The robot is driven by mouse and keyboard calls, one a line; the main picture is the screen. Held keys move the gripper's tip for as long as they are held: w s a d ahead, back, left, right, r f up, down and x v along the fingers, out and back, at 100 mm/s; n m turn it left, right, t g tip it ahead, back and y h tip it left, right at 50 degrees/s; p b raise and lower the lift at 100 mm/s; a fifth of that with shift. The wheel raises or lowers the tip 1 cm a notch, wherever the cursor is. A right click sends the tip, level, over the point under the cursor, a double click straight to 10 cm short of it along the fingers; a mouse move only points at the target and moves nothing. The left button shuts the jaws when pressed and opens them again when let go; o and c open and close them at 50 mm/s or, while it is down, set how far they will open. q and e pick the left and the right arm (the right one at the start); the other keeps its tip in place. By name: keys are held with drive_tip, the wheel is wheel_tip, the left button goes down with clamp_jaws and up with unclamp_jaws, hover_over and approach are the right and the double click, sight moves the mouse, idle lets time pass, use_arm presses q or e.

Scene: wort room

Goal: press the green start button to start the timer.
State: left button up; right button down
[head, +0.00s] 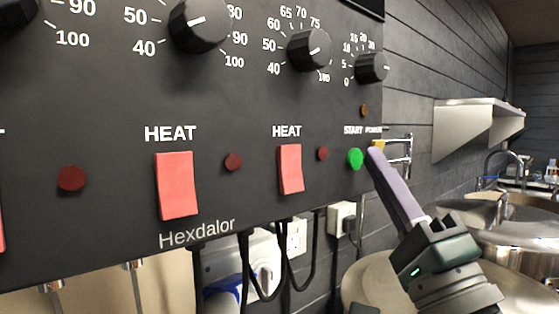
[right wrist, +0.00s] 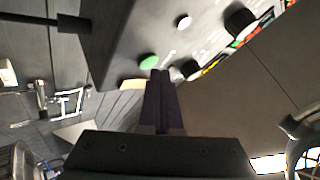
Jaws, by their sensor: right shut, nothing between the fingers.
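The green start button (head: 355,158) sits at the lower right of the black control panel (head: 110,105), under the START label. My right gripper (head: 377,155) is shut and empty. Its fingertips are just to the right of the green button in the head view. In the right wrist view the green button (right wrist: 148,62) shows just beyond and left of the closed fingertips (right wrist: 162,75). I cannot tell whether the fingertips touch the panel. A timer dial (head: 371,67) is above the button. My left gripper is not in view.
Red HEAT switches (head: 177,186) and (head: 290,168) a second HEAT switch are left of the button. Black cables and sockets (head: 341,218) are below the panel. Steel kettles (head: 500,230) stand at the right, near my right arm. A steel shelf (head: 475,122) is on the wall behind.

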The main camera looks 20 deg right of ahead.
drive_tip(key=shift+w, duration=0.1)
idle(0.3)
drive_tip(key=shift+w+a, duration=0.2)
drive_tip(key=shift+w, duration=0.15)
idle(0.3)
drive_tip(key=shift+s, duration=0.15)
idle(0.3)
drive_tip(key=shift+s+d, duration=0.3)
drive_tip(key=shift+s, duration=0.3)
drive_tip(key=s, duration=0.1)
drive_tip(key=s+d+p, duration=0.1)
drive_tip(key=s, duration=0.1)
drive_tip(key=s+d+p, duration=0.1)
drive_tip(key=shift+s, duration=0.3)
